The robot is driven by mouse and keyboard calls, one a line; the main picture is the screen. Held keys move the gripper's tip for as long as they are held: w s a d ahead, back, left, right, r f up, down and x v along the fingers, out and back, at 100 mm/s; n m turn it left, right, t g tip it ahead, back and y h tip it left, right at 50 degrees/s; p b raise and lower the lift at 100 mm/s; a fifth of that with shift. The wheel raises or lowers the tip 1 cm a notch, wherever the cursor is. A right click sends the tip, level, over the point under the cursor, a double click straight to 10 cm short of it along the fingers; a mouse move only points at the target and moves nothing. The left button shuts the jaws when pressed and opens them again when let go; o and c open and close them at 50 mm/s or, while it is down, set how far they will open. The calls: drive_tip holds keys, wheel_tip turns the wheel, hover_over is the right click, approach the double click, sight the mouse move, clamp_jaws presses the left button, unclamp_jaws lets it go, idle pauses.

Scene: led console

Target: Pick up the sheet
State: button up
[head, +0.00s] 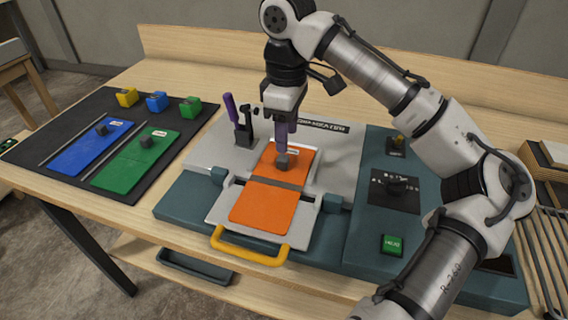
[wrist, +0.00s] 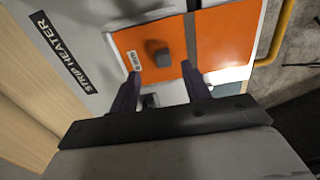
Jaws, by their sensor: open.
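An orange sheet (head: 263,207) lies flat on the strip heater (head: 218,150), crossed by a dark grey strip. It carries a dark grey block-shaped knob (wrist: 157,50) and a small white label on its far part. My gripper (head: 284,152) points down over that far part, close to the knob. In the wrist view my gripper (wrist: 164,82) is open, its two purple fingers apart and the knob beyond their tips, not between them. The orange sheet (wrist: 228,40) fills the upper middle there. Whether a fingertip touches the sheet cannot be told.
A yellow handle (head: 250,252) runs along the heater's front. A purple-handled tool (head: 231,108) stands left of my gripper. A blue sheet (head: 78,153) and a green sheet (head: 125,172) lie on a black mat (head: 50,125) with small coloured blocks. A green button (head: 392,245) is at right.

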sight(283, 157)
drive_tip(key=shift+s+a+f+p, duration=0.1)
drive_tip(key=shift+f+p, duration=0.1)
drive_tip(key=shift+f, duration=0.8)
drive_tip(key=shift+w+a+f+p, duration=0.1)
drive_tip(key=shift+a+f+p, duration=0.1)
drive_tip(key=shift+f, duration=0.85)
drive_tip(key=shift+s+a+f+p, duration=0.1)
drive_tip(key=shift+f+p, duration=0.1)
drive_tip(key=shift+f, duration=0.8)
drive_tip(key=shift+c, duration=0.5)
clamp_jaws()
